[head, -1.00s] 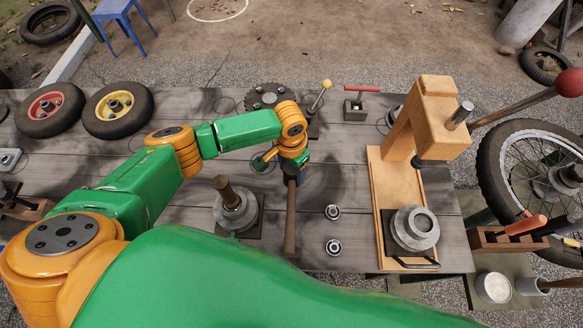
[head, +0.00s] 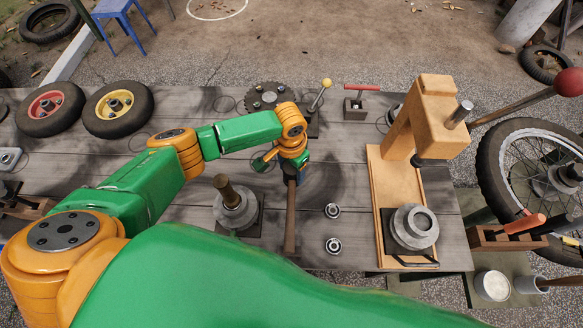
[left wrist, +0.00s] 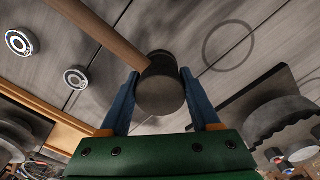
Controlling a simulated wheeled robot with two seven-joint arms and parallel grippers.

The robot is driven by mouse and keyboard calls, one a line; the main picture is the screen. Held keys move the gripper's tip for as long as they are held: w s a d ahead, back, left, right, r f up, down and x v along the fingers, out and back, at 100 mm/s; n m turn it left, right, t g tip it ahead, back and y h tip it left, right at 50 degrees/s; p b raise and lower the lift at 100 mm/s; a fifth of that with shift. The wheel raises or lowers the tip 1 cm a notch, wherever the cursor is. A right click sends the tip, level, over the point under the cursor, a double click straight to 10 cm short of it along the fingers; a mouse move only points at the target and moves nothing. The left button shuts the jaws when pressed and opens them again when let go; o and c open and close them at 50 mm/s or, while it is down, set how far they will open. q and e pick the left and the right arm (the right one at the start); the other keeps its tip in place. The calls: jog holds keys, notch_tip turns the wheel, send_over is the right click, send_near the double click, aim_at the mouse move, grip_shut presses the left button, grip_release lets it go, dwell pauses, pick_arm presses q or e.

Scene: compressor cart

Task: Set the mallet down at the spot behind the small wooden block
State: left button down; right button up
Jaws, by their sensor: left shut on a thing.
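The mallet has a dark round head, seen in the left wrist view (left wrist: 160,88), and a brown wooden handle (head: 291,222) that points toward the near table edge in the head view. My left gripper (head: 290,170) is shut on the mallet's head. In the left wrist view its two blue fingers (left wrist: 160,100) lie on either side of the head. I cannot tell whether the mallet touches the tabletop. I cannot clearly make out which item is the small wooden block. My right gripper is out of view.
A grey round piece with a wooden peg (head: 233,210) stands left of the handle. Two bearings (head: 333,212) lie right of it. A toothed disc (head: 267,97), a red-handled tool (head: 357,105) and a wooden press (head: 400,190) stand around.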

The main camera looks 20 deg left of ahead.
pick_arm(q)
jog(key=shift+f, duration=0.4)
jog(key=shift+c, duration=0.2)
grip_release()
jog(key=shift+o, duration=0.2)
notch_tip(320, 180, up, 7)
jog(key=p, duration=0.8)
jog(key=shift+s+r, duration=0.1)
jog(key=shift+r, duration=0.05)
notch_tip(320, 180, up, 7)
